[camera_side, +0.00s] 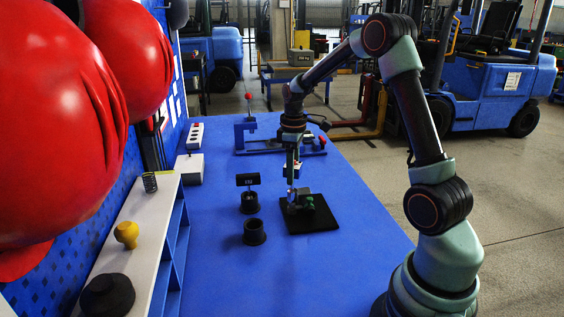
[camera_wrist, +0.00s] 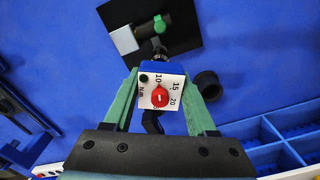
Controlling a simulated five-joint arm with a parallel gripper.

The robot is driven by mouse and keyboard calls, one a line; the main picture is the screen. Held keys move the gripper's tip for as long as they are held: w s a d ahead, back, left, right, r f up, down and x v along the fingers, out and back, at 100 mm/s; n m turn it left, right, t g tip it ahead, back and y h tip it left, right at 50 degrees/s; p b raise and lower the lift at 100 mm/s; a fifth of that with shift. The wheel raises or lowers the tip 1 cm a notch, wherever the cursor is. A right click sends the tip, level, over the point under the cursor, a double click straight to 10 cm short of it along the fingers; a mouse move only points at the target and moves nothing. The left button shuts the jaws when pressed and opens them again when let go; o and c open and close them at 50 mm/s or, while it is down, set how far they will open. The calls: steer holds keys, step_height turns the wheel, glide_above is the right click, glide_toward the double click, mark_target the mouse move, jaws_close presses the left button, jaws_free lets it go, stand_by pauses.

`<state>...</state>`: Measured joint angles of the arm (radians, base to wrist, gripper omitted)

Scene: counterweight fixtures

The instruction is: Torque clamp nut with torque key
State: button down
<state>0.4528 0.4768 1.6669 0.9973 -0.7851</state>
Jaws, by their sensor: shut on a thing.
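My gripper (camera_wrist: 160,76) has its green fingers shut on the torque key, which has a blue body and a white dial face (camera_wrist: 175,82) with a red knob and the marks 10, 15 and 20. In the side view my gripper (camera_side: 293,178) points down over the clamp fixture. The clamp (camera_wrist: 124,40) is a grey block with a green part (camera_wrist: 160,24) on a black plate (camera_wrist: 182,48). The key's dark tip (camera_wrist: 154,50) is at or just above the clamp. The clamp nut is hidden, and I cannot tell whether the key is seated on it.
A black cup (camera_side: 254,233) stands empty left of the plate (camera_side: 318,220). Behind it another black stand (camera_side: 249,203) carries a small black display (camera_side: 248,180). A blue frame fixture (camera_side: 245,136) is at the back. A white shelf (camera_side: 145,215) runs along the left. The front of the blue table is clear.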

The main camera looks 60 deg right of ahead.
steer(key=shift+f, duration=1.1)
stand_by(0.6)
stand_by(0.5)
steer(key=m, duration=0.5)
steer(key=shift+m, duration=0.9)
steer(key=m, duration=0.4)
steer(key=shift+r, duration=2)
